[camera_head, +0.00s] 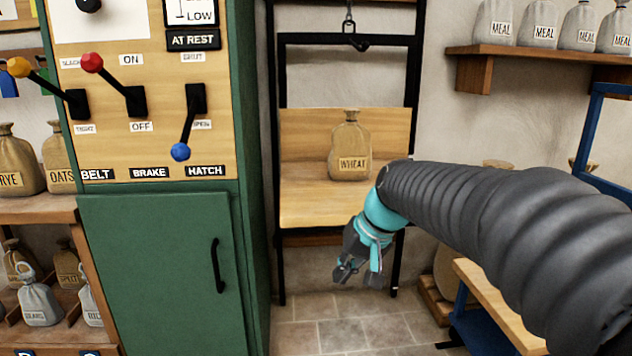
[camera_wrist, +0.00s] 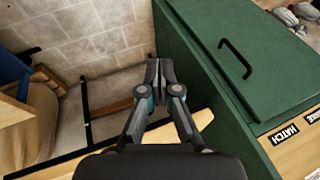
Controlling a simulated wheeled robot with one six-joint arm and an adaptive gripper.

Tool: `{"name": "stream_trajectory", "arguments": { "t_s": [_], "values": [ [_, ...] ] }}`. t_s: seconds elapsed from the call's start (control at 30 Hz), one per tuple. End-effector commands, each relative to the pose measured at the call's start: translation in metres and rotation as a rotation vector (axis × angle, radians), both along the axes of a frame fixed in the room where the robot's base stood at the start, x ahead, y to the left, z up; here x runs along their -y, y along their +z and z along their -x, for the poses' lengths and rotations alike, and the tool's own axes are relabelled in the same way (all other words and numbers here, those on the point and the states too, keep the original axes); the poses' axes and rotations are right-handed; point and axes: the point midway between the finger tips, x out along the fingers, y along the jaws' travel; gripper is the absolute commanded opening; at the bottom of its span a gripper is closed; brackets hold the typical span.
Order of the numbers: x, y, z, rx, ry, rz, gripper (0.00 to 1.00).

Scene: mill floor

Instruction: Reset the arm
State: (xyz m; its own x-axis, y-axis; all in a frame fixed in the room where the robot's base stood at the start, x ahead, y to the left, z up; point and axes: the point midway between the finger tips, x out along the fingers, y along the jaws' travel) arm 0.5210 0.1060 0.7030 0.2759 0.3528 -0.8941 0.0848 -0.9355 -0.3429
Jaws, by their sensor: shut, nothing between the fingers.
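My gripper (camera_head: 358,268) hangs at the end of my arm, in front of the wooden hoist platform (camera_head: 310,205), pointing down. In the wrist view my gripper (camera_wrist: 158,75) has its fingertips together with nothing between them. It is beside the green cabinet (camera_wrist: 235,70) and apart from it. My arm reaches in from the right of the head view and covers part of the platform's right side. A tan sack labelled WHEAT (camera_head: 350,147) stands upright on the platform, above and behind my gripper.
The green cabinet (camera_head: 160,270) carries a panel with a yellow-knobbed BELT lever (camera_head: 45,85), a red-knobbed BRAKE lever (camera_head: 115,82) and a blue-knobbed HATCH lever (camera_head: 187,125). A shelf (camera_head: 500,55) of MEAL sacks is at upper right. Floor shows below my gripper.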

Motion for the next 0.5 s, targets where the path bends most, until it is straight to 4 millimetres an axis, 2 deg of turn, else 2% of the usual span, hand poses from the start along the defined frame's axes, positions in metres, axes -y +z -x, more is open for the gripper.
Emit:
{"name": "stream_trajectory", "arguments": {
  "t_s": [0.03,0.2,0.5],
  "values": [
    [0.013,-0.004,0.022,0.001,-0.022,0.039,0.0],
    [0.051,-0.024,0.086,0.013,-0.073,0.169,0.0],
    [0.097,-0.05,0.188,0.07,-0.08,0.333,0.0]
  ]
}}
